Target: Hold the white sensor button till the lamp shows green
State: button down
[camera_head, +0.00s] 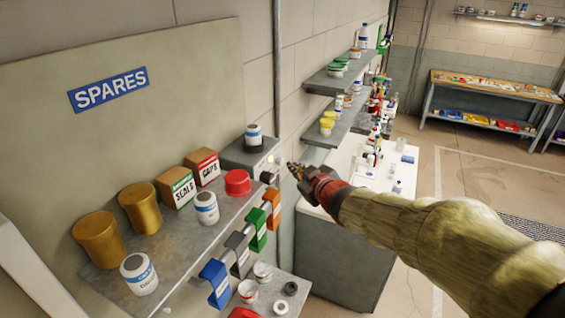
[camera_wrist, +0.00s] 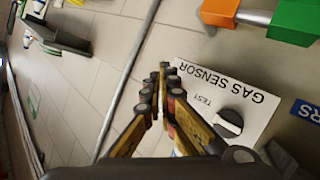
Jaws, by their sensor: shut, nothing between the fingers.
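The grey sensor box (camera_head: 238,155) sits at the far end of the spares shelf. In the wrist view my shut fingertips (camera_wrist: 163,67) are beside the white "GAS SENSOR" plate (camera_wrist: 250,92), which also reads "TEST".
A white jar (camera_head: 253,138) stands on the box. The shelf (camera_head: 180,246) holds jars, gold cans, cartons and a red-lidded tub (camera_head: 237,183). Orange (camera_head: 273,207) and green (camera_head: 257,229) tags hang along its front edge, close below my gripper. Open floor lies right.

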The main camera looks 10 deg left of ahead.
jog(key=shift+a, duration=0.1)
dwell(0.3)
jog(key=shift+w+a+b, duration=0.1)
jog(key=shift+a+b, duration=0.2)
jog(key=shift+a, duration=0.05)
jog(key=shift+w+a+b, duration=0.2)
jog(key=shift+a+b, duration=0.15)
jog(key=shift+a, duration=0.05)
dwell(0.9)
jog(key=shift+d, duration=0.1)
dwell(1.3)
jog(key=shift+s+d+p, duration=0.35)
jog(key=shift+d+p, duration=0.25)
jog(key=shift+d, duration=0.15)
jog(key=d+p, duration=0.1)
jog(key=s+d+p, duration=0.1)
jog(key=d, duration=0.1)
jog(key=d+p, duration=0.1)
jog(key=shift+s+d, duration=0.35)
